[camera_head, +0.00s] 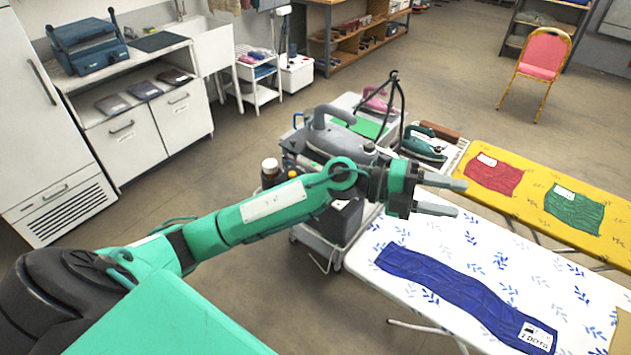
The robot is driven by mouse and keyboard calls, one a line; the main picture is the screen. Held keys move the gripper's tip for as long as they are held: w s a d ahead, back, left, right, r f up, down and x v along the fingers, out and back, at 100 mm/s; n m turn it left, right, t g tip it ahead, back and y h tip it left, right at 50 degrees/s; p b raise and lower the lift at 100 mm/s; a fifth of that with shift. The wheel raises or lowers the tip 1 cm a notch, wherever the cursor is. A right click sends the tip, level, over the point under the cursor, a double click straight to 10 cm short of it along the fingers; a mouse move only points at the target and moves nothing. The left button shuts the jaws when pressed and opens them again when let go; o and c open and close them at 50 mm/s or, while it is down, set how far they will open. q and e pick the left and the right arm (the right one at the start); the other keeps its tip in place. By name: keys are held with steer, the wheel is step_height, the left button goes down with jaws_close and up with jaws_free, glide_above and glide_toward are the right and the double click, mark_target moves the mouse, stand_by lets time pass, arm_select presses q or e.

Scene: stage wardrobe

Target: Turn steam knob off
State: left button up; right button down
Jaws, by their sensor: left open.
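My left arm reaches in from the left. A dark grey iron (345,135) with a thick handle sits on a wheeled cart behind my forearm. Small coloured parts, one of them orange (292,174), show at the cart's left side beside a brown bottle (270,172). I cannot tell which part is the steam knob; my arm hides some of the cart. My right gripper is not in view.
A blue folded cloth (460,295) lies on the white board. A yellow board (545,225) holds a red cloth (495,175) and a green cloth (574,209). A green iron (424,147) and a pink iron (378,100) stand behind. Open floor lies left of the cart.

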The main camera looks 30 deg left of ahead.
arm_select(q)
steer(key=w+a+f+m+g+y, duration=0.2)
steer(key=a+f+y, duration=0.1)
steer(key=a+y, duration=0.3)
steer(key=w+a+f+m+g+y, duration=0.25)
steer(key=a+y, duration=0.25)
steer(key=a, duration=0.3)
steer(key=a+r+n+y, duration=0.35)
steer(key=a+y, duration=0.35)
steer(key=a, duration=1)
steer(key=f+p, duration=0.1)
steer(key=f, duration=0.3)
steer(key=f+p, duration=0.2)
steer(key=f, duration=0.2)
steer(key=f+p, duration=0.1)
steer(key=f, duration=0.4)
steer(key=shift+d+p, duration=0.25)
steer(key=shift+p, duration=0.15)
steer(key=shift+f, duration=0.5)
steer(key=c, duration=1)
